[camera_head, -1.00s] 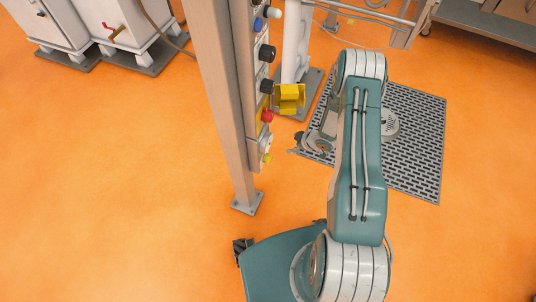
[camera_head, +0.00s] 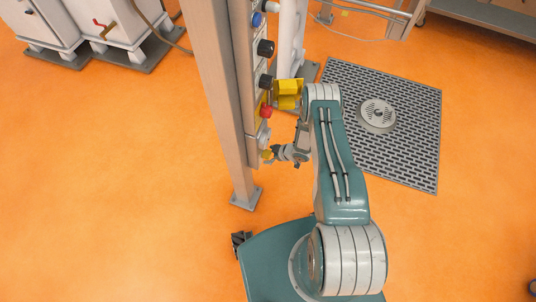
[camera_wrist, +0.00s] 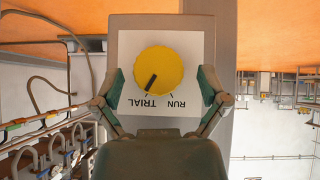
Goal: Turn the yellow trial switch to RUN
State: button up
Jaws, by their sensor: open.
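The yellow trial switch (camera_wrist: 159,73) is a round knob on a white plate (camera_wrist: 190,49) in the wrist view. The plate's lettering appears upside down; the knob's black mark points at TRIAL, and RUN is to the right of it. My gripper (camera_wrist: 161,82) is open, one finger on each side of the knob, with gaps between fingers and knob. In the head view the yellow switch (camera_head: 266,154) is low on the panel, and my gripper (camera_head: 276,152) is close beside it, partly hiding it.
Above the switch on the panel are a red button (camera_head: 265,112), a yellow guard box (camera_head: 289,93), black knobs (camera_head: 265,48) and a blue button (camera_head: 257,19). A grey post (camera_head: 216,80) stands to the left. Open orange floor lies around, with a drain grate (camera_head: 400,95) on the right.

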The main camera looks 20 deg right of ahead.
jog(key=shift+w+a+f, duration=0.15)
jog(key=shift+w+f, duration=0.05)
jog(key=shift+f, duration=0.1)
jog(key=c, duration=1.1)
jog(key=shift+c, duration=0.2)
jog(key=n+t+h, duration=0.2)
jog(key=t, duration=0.2)
jog(key=shift+s+a, duration=0.1)
jog(key=n+t+h, duration=0.1)
jog(key=n+t, duration=0.2)
jog(key=t, duration=0.1)
jog(key=shift+f+h, duration=0.1)
jog(key=shift+h, duration=0.2)
jog(key=shift+a+n, duration=0.1)
jog(key=shift+n, duration=0.2)
jog(key=shift+s, duration=0.1)
